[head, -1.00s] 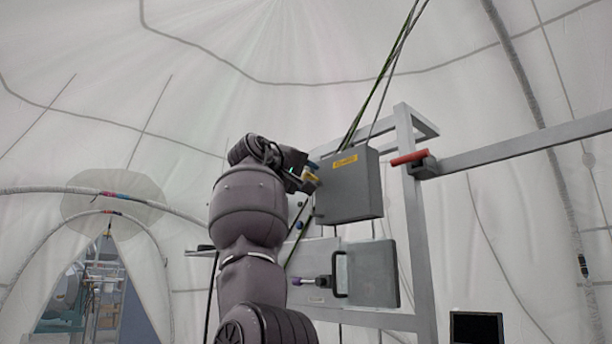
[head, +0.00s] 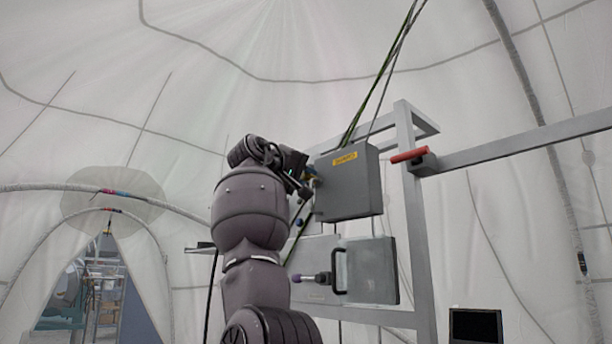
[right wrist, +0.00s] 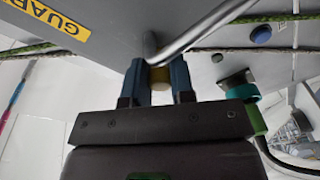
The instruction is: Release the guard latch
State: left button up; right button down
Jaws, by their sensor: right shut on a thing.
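The guard is a grey box (head: 350,190) with a yellow label, mounted on the frame in the head view. The label (right wrist: 48,20) also shows in the right wrist view, with letters beginning "GUAR". My right gripper (head: 309,181) is at the box's left side. The latch's far end is hidden. My left gripper is not in view.
A lower grey panel (head: 372,272) with a black handle and a purple-ended plunger (head: 312,278) sits below the box. A red lever (head: 409,156) is on the frame's right post. Cables (head: 380,75) run up behind the box. A blue button (right wrist: 261,34) is near the gripper.

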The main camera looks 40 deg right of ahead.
jog(key=c, duration=1)
grip_release()
jog(key=shift+a, duration=0.1)
jog(key=b+v, duration=0.2)
jog(key=v, duration=0.8)
jog(key=shift+a, duration=0.35)
